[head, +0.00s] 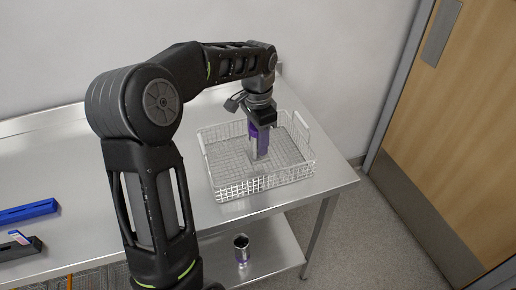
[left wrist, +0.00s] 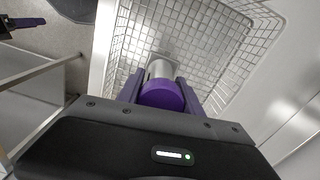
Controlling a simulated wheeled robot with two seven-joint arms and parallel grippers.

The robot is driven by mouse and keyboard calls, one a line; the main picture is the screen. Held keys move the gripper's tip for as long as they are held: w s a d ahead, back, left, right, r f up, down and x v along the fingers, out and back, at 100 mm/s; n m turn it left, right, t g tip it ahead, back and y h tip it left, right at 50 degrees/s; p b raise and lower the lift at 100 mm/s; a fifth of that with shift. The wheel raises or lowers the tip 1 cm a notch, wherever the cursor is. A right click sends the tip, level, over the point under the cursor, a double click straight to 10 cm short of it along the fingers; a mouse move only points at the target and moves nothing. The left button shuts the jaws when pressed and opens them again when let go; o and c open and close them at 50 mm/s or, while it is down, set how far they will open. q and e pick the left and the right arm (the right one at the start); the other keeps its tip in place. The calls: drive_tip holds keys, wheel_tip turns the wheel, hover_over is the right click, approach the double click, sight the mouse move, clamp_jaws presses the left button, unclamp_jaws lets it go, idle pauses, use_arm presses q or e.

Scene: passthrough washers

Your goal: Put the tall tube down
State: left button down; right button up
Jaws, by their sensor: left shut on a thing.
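The tall tube (left wrist: 160,68) has a shiny silver body and a purple end. My left gripper (head: 259,153) is shut on it, with its purple fingers on either side of the purple end in the left wrist view. The gripper points down inside the outline of the white wire basket (head: 223,187) on the steel table. I cannot tell whether the tube's lower end touches the basket floor. What looks like my right gripper (left wrist: 22,22) shows small at the upper left of the left wrist view, away from the basket; its jaws are unclear.
The steel table (head: 70,160) has clear room left of the basket. A blue block (head: 28,211) and a dark block (head: 20,248) lie at its left. The wall stands behind; a wooden door (head: 455,130) is at right.

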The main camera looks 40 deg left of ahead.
use_arm(q)
drive_tip(key=shift+f+p, duration=0.3)
drive_tip(key=shift+f, duration=1.55)
drive_tip(key=shift+f, duration=0.15)
drive_tip(key=c, duration=0.8)
unclamp_jaws()
drive_tip(key=shift+o, duration=0.2)
wheel_tip(320, 180, up, 12)
drive_tip(key=shift+r, duration=0.15)
